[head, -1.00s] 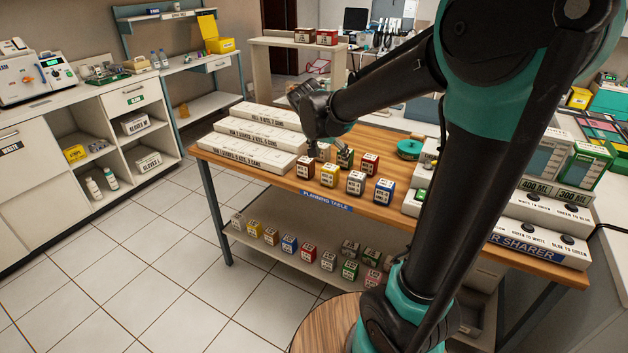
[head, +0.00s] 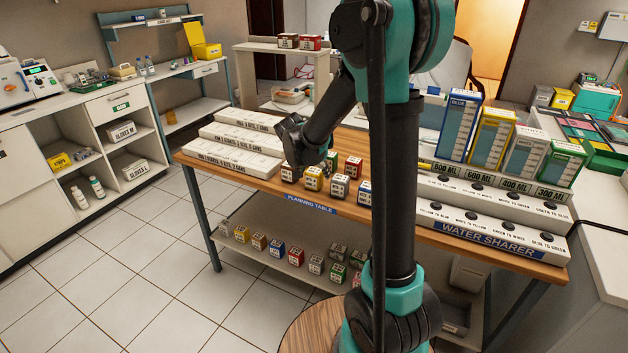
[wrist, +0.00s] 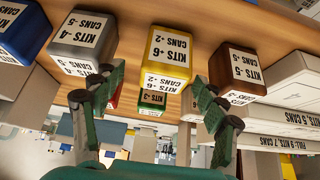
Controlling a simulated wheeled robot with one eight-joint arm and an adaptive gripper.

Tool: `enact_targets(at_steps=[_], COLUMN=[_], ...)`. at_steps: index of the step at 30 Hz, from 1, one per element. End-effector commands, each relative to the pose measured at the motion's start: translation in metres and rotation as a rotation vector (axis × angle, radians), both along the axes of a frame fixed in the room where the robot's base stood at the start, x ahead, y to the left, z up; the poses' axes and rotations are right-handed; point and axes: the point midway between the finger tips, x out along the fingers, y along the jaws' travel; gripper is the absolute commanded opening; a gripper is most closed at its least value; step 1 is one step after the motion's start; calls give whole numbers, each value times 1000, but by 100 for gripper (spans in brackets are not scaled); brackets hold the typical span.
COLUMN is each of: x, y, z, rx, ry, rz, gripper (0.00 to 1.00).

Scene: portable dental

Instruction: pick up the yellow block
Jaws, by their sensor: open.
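The yellow block (head: 313,179) stands upright in the front row on the planning table (head: 262,190), between a brown block (head: 290,173) and a silver block (head: 339,187). My gripper (head: 299,155) is low over the table, just behind the front row near the brown and yellow blocks. In the wrist view the picture is upside down. The yellow block (wrist: 167,55) shows between the spread, empty fingers of my gripper (wrist: 157,80), labelled "KITS +6, CANS +2". I cannot tell whether a finger touches it.
The silver block (wrist: 84,40) and brown block (wrist: 237,72) stand close on either side. A green block (wrist: 152,100) is behind the yellow one. A blue block (head: 364,192) and red block (head: 353,167) are near. Long white boxes (head: 236,160) lie left; the water sharer (head: 490,238) is right.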

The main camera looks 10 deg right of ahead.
Motion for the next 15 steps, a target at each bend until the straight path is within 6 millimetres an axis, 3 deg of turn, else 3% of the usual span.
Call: enact_targets(at_steps=[15], x=[27], y=[-14], z=[-39], rx=[0], ry=[0], rz=[-1], gripper=[72])
